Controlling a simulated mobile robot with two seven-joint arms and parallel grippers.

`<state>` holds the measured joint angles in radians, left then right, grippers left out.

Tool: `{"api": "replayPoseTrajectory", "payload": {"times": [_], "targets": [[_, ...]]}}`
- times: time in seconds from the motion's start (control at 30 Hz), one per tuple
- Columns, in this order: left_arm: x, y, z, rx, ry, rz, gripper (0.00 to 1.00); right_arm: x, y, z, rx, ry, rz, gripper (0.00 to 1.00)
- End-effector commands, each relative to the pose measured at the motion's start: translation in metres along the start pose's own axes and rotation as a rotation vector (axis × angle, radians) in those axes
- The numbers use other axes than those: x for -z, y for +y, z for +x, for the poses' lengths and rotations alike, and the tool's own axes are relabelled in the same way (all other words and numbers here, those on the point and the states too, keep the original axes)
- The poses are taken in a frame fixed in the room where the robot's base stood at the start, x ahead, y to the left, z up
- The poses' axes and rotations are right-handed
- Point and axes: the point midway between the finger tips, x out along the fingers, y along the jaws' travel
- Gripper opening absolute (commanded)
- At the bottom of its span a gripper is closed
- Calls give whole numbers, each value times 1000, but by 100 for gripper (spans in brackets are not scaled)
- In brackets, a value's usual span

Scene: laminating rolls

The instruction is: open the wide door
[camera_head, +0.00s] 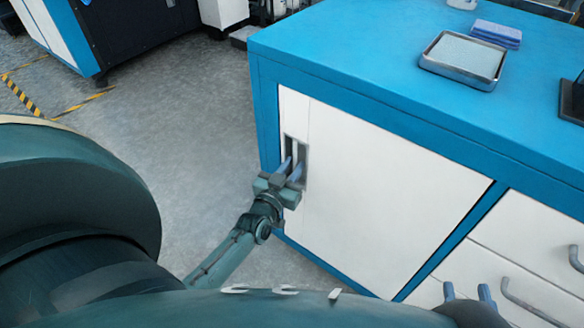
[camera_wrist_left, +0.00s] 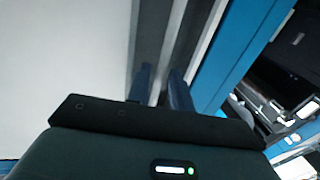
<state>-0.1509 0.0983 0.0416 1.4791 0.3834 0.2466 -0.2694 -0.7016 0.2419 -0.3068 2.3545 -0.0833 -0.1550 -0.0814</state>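The wide door (camera_head: 385,195) is a white panel in the blue cabinet's front and looks closed. Its upright handle bar (camera_head: 294,149) sits in a dark recess near the left edge. My left gripper (camera_head: 291,167) is at the recess, with its two blue fingers either side of the bar. In the left wrist view, the fingers (camera_wrist_left: 160,82) stand close together with the pale bar (camera_wrist_left: 172,35) between them; they seem shut on it, though contact is hard to see. My right gripper (camera_head: 467,290) is at the lower right, its fingers apart and empty.
The blue cabinet top (camera_head: 350,45) carries a metal tray (camera_head: 463,60), a stack of blue cloths (camera_head: 496,33) and a dark object at the right edge. Drawers with grey handles (camera_head: 530,300) are right of the door. Grey floor (camera_head: 200,140) is clear left of the cabinet.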

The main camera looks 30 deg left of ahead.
Motion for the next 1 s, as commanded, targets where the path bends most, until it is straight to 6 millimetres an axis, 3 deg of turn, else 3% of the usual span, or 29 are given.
{"api": "replayPoseTrajectory", "payload": {"times": [0.27,1.0], "targets": [[0,0,0,0,0,0,0,0,0,0,0,-1,0,36],[0,-6,-6,13,-1,0,0,1,0,-1,2,-18,5,36]]}}
